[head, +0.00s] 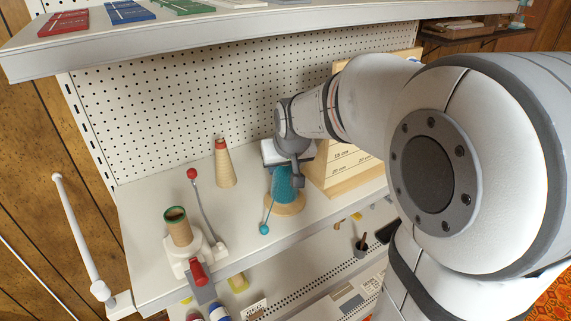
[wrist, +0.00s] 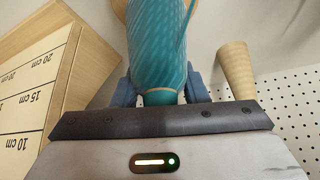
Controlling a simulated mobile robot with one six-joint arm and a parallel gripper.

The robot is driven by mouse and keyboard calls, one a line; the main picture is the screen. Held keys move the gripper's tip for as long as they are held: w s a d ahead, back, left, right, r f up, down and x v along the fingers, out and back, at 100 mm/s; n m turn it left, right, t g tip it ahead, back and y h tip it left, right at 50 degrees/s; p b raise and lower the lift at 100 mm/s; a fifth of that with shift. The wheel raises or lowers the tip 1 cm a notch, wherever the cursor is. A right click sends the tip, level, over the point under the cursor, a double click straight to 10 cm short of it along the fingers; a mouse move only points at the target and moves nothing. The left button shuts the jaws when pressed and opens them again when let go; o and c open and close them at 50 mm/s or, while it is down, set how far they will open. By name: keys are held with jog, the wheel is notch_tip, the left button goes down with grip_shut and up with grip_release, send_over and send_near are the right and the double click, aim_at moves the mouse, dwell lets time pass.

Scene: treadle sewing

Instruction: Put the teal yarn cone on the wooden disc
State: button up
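The teal yarn cone (head: 284,187) is upright over the wooden disc (head: 287,209) on the shelf; I cannot tell whether its base touches the disc. In the wrist view the cone (wrist: 157,45) is between the two blue fingers, which sit close against both sides near its narrow end. My gripper (head: 287,165) comes from above and appears shut on the cone. A teal strand with a teal ball (head: 264,229) at its end hangs from the cone past the disc's front edge. The gripper hides the cone's top in the head view.
A wooden measuring block (head: 345,165) stands close to the right. A bare tan cone with a red tip (head: 223,165) stands left, and a green-rimmed tube (head: 179,228) with a red-ball lever (head: 191,174) is at front left. A pegboard (head: 200,105) is behind.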

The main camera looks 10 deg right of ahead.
jog(key=o, duration=0.4)
jog(key=shift+r, duration=0.15)
jog(key=v, duration=1.2)
jog(key=s+f+g, duration=0.3)
jog(key=s+f, duration=1)
jog(key=s, duration=0.3)
jog(key=shift+d, duration=0.35)
jog(key=shift+s+f, duration=0.1)
jog(key=shift+f, duration=0.05)
